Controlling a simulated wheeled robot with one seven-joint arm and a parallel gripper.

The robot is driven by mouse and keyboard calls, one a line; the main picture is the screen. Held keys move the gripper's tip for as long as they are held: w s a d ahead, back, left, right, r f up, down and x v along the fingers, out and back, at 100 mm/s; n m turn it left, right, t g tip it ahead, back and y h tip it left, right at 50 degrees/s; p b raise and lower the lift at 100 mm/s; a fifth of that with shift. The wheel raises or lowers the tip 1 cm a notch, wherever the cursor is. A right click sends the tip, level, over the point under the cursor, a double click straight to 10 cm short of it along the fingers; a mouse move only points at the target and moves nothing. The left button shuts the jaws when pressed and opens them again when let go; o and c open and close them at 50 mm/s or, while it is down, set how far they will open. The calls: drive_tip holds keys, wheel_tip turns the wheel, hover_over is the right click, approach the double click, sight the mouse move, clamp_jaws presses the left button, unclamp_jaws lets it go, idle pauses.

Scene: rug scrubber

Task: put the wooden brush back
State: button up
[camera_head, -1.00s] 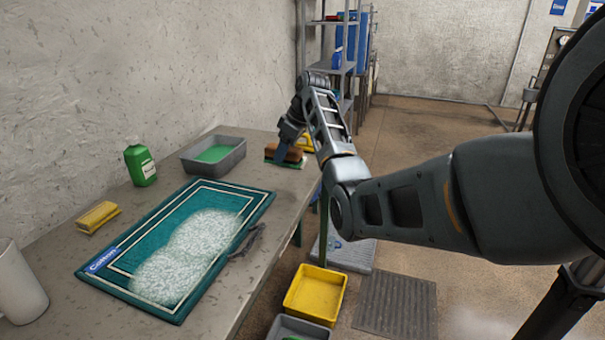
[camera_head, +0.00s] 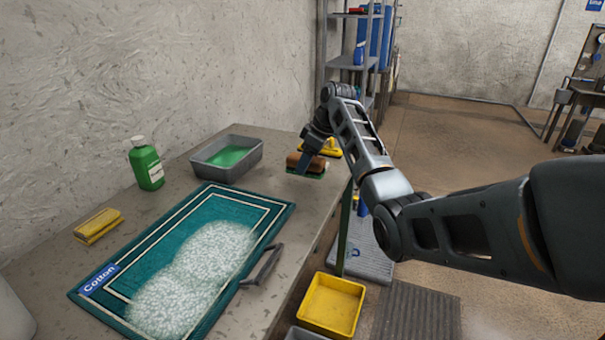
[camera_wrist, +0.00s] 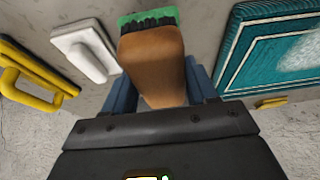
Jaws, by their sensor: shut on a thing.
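The wooden brush (camera_head: 296,160) is a brown block at the far right end of the workbench (camera_head: 262,192). My gripper (camera_head: 304,165) reaches down onto it and is shut on it. In the wrist view the brush (camera_wrist: 152,62) lies between my gripper's blue fingers (camera_wrist: 158,88), with dark bristles and a green edge at its far end. A green strip (camera_head: 315,176) shows under the brush in the head view. I cannot tell whether the brush rests on the bench or is just above it.
A teal rug (camera_head: 200,207) with white foam covers the bench's middle. A grey tray of green liquid (camera_head: 254,158), a green bottle (camera_head: 147,165) and a yellow sponge (camera_head: 97,226) stand around it. Yellow-handled (camera_wrist: 25,75) and white-handled (camera_wrist: 85,48) tools lie beside the brush.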

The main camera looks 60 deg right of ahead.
drive_tip(key=shift+w+a+f, duration=0.35)
drive_tip(key=shift+w+f, duration=0.1)
drive_tip(key=shift+w, duration=0.2)
drive_tip(key=shift+f+p, duration=0.3)
drive_tip(key=shift+f, duration=1.7)
drive_tip(key=shift+f, duration=0.15)
drive_tip(key=o, duration=1.3)
drive_tip(key=shift+o, duration=0.2)
drive_tip(key=b+v, duration=0.1)
drive_tip(key=v, duration=1.1)
drive_tip(key=shift+w, duration=0.1)
